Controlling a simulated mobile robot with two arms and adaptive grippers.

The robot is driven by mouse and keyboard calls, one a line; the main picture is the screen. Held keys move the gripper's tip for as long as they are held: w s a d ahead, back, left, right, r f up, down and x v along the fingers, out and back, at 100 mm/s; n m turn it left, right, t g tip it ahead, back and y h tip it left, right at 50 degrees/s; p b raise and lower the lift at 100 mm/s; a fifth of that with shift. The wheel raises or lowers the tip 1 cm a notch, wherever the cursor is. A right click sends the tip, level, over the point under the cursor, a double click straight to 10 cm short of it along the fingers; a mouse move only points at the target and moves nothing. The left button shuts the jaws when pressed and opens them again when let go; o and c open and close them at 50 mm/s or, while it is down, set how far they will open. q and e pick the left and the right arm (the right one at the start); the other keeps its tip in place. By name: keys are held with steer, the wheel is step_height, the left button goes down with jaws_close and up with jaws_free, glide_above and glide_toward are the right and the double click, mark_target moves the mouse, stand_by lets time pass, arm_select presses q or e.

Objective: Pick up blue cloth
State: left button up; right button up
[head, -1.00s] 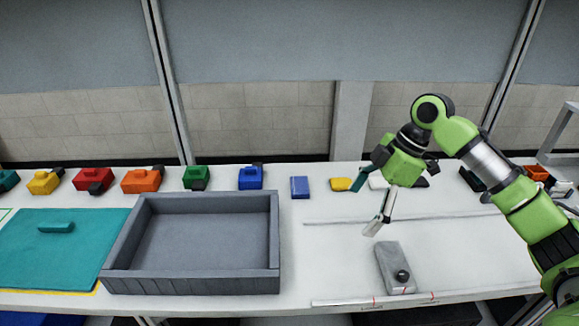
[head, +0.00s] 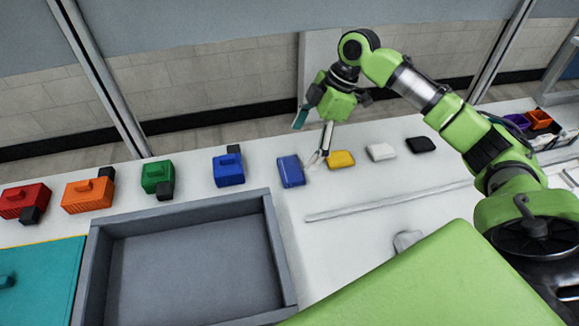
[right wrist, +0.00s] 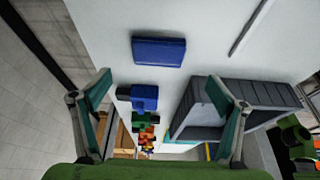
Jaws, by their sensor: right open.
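The blue cloth (head: 291,171) is a small folded blue block lying flat on the white table, right of the blue fixture and left of the yellow cloth. It also shows in the right wrist view (right wrist: 158,51), beyond the fingers and near the top centre. My right gripper (head: 314,141) is above the table, close to the blue cloth. In the right wrist view its two teal-padded fingers (right wrist: 168,96) are spread wide with nothing between them. My left gripper is not in view.
The yellow cloth (head: 341,159), white cloth (head: 381,152) and black cloth (head: 420,145) lie in a row to the right. A grey tray (head: 278,248) stands in front left. Blue (head: 228,171), green (head: 157,177), orange and red fixtures line the back. A thin strip (head: 390,203) lies on the table.

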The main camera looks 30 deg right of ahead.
mark_target(291, 168)
steer(key=x, duration=0.2)
steer(key=shift+w+a+f, duration=0.1)
steer(key=shift+f, duration=0.2)
steer(key=shift+w+a+f, duration=0.15)
steer(key=shift+a+f, duration=0.05)
steer(key=shift+f, duration=0.3)
steer(key=p+x, duration=0.1)
steer(key=x, duration=0.2)
steer(key=shift+f+p, duration=0.25)
steer(key=shift+p, duration=0.05)
steer(key=shift+a+f, duration=0.1)
steer(key=shift+f, duration=0.45)
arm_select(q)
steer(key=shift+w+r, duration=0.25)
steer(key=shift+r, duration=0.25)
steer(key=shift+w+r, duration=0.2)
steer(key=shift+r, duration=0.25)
arm_select(e)
steer(key=c, duration=1.1)
